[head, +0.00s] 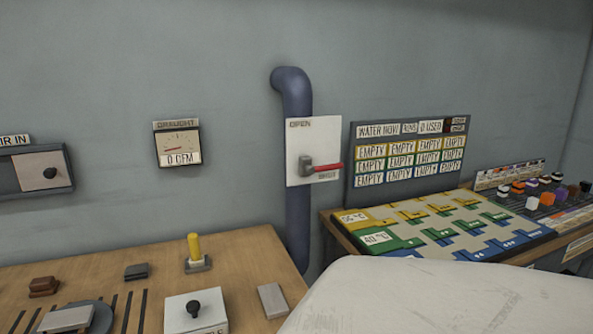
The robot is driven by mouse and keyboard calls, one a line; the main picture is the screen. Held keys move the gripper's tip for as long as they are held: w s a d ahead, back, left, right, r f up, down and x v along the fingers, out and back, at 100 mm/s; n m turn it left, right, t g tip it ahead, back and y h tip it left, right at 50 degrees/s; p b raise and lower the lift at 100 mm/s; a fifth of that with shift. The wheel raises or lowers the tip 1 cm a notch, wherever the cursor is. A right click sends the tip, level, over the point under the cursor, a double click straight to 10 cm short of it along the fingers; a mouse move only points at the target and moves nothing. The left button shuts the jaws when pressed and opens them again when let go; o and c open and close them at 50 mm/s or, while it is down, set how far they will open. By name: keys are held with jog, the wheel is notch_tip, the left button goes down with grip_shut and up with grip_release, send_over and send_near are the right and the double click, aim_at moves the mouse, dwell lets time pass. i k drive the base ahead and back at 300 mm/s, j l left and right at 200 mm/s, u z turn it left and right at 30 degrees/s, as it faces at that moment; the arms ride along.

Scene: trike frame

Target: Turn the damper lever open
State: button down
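The damper lever (326,168) has a red handle and a grey hub. It sits on a white plate (314,135) fixed to a dark blue pipe (293,92) on the wall. The handle lies nearly level and points right. The plate reads "OPEN" at its top left; a smaller label below the handle is too blurred to read surely. My gripper is not in the head view.
A draught gauge (177,147) reading "0 CFM" hangs left of the pipe. A wooden bench (235,258) with small blocks and knobs stands at lower left. A board (450,230) with coloured pieces stands at right. A pale rounded surface fills the lower right foreground.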

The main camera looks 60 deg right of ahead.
aim_at(310, 169)
jog(key=k+z, duration=0.1)
jog(key=z, duration=1.9)
jog(key=i+l, duration=0.1)
jog(key=l, duration=0.5)
jog(key=i+l, duration=0.1)
jog(key=l, duration=0.45)
jog(key=i, duration=0.45)
